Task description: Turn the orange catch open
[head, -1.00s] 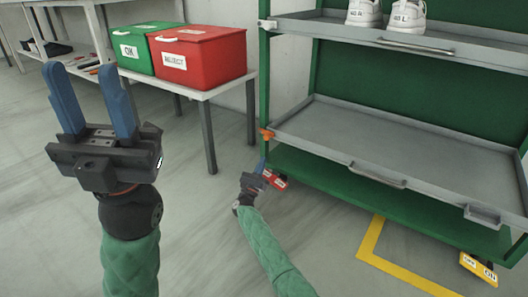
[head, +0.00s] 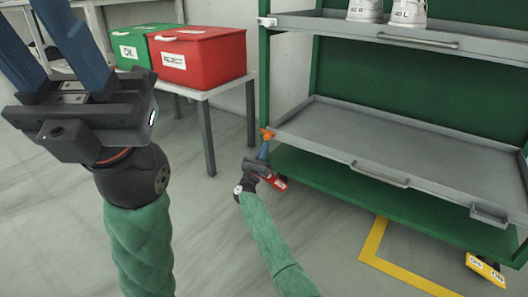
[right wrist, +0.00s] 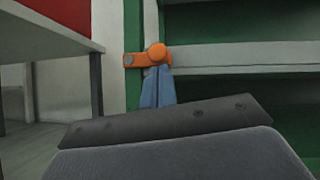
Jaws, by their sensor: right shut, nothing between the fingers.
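The orange catch (head: 267,134) is at the left front corner of the rack's middle tray (head: 400,150), by the green post. In the right wrist view the catch (right wrist: 147,58) lies across, from the post to the tray's edge, with a round knob at its right end. My right gripper (head: 264,146) is shut and empty, its blue fingers pointing up just below the catch. In the right wrist view its fingertips (right wrist: 158,82) overlap the underside of the knob; I cannot tell if they touch. My left gripper (head: 42,40) is open and empty, with its fingertips cut off by the frame.
A green OK bin (head: 133,48) and a red REJECT bin (head: 198,60) stand on a table left of the rack. Yellow tape (head: 375,240) marks the floor. The middle tray is empty.

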